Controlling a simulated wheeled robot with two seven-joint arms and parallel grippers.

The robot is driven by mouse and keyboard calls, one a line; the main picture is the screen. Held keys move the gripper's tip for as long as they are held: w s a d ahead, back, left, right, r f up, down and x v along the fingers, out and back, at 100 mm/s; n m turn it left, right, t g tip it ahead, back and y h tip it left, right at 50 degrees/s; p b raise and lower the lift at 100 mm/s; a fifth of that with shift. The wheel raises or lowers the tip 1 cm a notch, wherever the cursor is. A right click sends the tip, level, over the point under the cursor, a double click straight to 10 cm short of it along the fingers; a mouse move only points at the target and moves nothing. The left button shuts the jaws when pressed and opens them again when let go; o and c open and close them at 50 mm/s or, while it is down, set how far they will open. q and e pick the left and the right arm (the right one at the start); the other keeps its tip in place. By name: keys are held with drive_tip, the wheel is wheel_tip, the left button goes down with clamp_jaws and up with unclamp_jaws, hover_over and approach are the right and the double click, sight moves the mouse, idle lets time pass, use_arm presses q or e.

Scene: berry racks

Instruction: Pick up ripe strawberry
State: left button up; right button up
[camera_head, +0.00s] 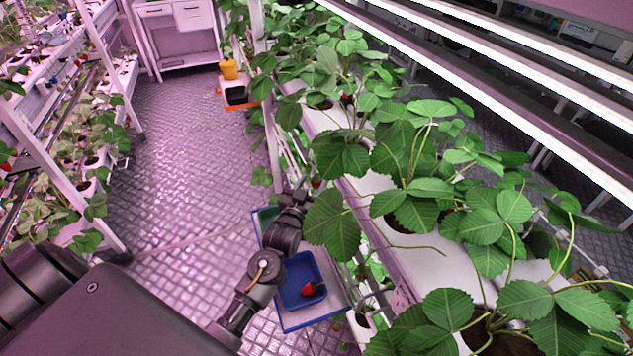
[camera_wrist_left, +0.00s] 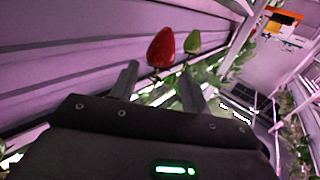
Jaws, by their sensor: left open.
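A ripe red strawberry (camera_wrist_left: 161,48) hangs just beyond the fingertips of my left gripper (camera_wrist_left: 156,77) in the left wrist view. A pale green unripe strawberry (camera_wrist_left: 193,41) hangs right beside it. The left gripper is open, with one finger on each side below the red berry, and nothing is between them. In the head view a small red berry (camera_head: 316,183) shows at the planter's edge, close to my left gripper (camera_head: 304,193), whose fingers are partly hidden by leaves. The right gripper is not in view.
A blue tray (camera_head: 318,272) holding a red strawberry (camera_head: 308,289) sits below my arm. A white planter rack (camera_head: 380,235) with leafy plants runs along the right. Another plant rack (camera_head: 115,92) stands at the left. The floor (camera_head: 185,150) between them is clear.

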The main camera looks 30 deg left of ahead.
sight(316, 178)
use_arm(q)
drive_tip(key=shift+w+r, duration=0.2)
drive_tip(key=w+p, duration=0.1)
drive_tip(key=w, duration=0.3)
drive_tip(key=shift+a+p, duration=0.1)
drive_tip(key=shift+p, duration=0.3)
drive_tip(key=shift+w+a+f, duration=0.1)
drive_tip(key=shift+w, duration=0.3)
drive_tip(key=shift+s, duration=0.1)
drive_tip(key=c, duration=0.7)
